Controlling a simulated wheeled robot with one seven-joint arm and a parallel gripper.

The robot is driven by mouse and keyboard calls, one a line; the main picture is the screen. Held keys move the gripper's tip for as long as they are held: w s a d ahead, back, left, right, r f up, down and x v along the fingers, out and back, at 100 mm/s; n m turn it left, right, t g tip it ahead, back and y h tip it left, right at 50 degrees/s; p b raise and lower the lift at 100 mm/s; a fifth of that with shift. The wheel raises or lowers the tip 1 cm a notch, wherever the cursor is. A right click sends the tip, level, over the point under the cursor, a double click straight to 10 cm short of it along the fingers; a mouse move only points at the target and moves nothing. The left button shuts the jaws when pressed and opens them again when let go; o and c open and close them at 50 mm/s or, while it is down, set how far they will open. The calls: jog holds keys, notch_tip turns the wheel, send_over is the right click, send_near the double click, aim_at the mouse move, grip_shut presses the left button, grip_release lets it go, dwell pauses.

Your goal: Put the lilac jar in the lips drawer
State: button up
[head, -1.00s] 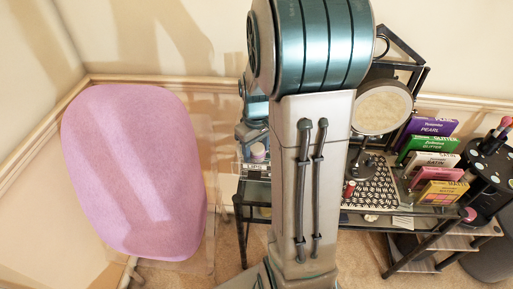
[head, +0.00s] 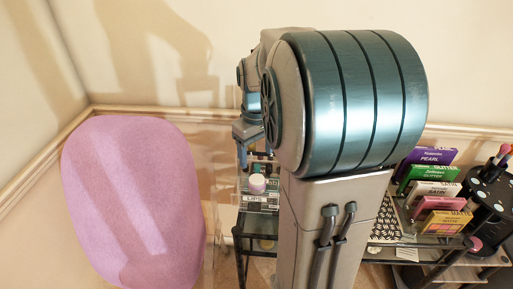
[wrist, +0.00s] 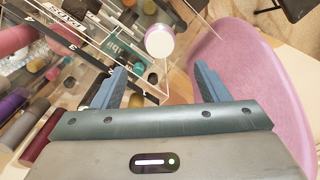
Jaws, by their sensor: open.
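The lilac jar (head: 258,184), with a pale round lid, shows in the head view just behind the front labelled LIPS (head: 261,198). It appears to stand upright inside that clear lips drawer. In the wrist view the jar (wrist: 160,41) lies beyond the fingertips, near a clear wall, with nothing gripping it. My gripper (wrist: 160,68) is open and empty, its two blue fingers spread wide with a gap to the jar. In the head view my arm hides much of the drawer unit, and the fingers are hard to make out.
A pink chair back (head: 135,200) stands at the left, close to the right finger in the wrist view. Several makeup boxes (head: 435,190) and a black brush holder (head: 488,190) stand on the right. Bottles and tubes (wrist: 40,75) fill the clear compartments at left in the wrist view.

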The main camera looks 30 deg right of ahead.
jog(key=s+a+m+t, duration=0.2)
jog(key=s+a+t, duration=0.1)
jog(key=s+a, duration=0.9)
jog(key=shift+s, duration=0.6)
jog(key=shift+r, duration=0.1)
